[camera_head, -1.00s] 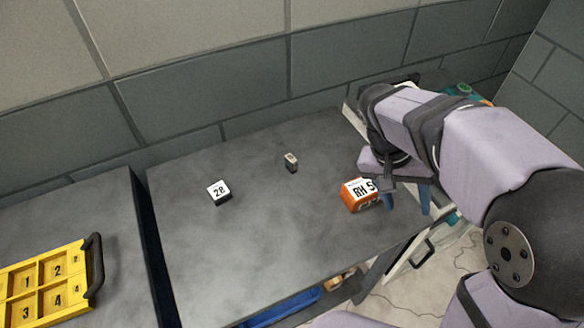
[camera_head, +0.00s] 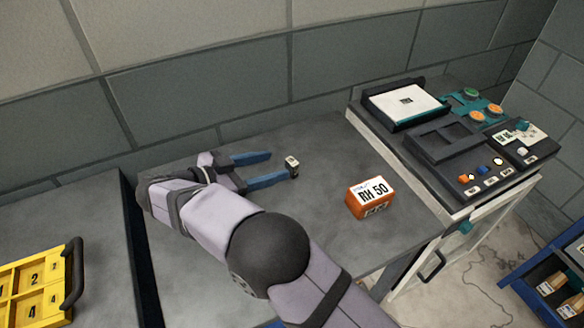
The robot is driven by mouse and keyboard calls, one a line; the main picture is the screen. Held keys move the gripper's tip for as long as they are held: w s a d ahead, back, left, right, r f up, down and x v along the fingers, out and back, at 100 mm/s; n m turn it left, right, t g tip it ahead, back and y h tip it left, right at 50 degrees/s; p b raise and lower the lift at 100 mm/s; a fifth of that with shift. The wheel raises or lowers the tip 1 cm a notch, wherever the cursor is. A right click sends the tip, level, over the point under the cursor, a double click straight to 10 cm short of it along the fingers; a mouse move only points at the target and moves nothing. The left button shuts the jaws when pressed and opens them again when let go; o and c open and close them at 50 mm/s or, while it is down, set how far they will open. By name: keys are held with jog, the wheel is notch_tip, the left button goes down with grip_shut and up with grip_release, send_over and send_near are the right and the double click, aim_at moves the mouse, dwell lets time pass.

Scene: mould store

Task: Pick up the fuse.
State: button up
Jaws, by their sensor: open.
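An orange block (camera_head: 368,198) labelled RH 50 stands to the right. A machine (camera_head: 450,140) with a white plate and buttons is at the far right. A yellow numbered tray (camera_head: 45,265) is at left. My arm covers the left part of the table.

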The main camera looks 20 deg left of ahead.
aim_at(289, 164)
jog(key=shift+p+x, duration=1.55)
jog(key=shift+x, duration=2.15)
jog(key=shift+s+f, duration=0.15)
jog(key=shift+f, duration=0.05)
jog(key=c, duration=1.1)
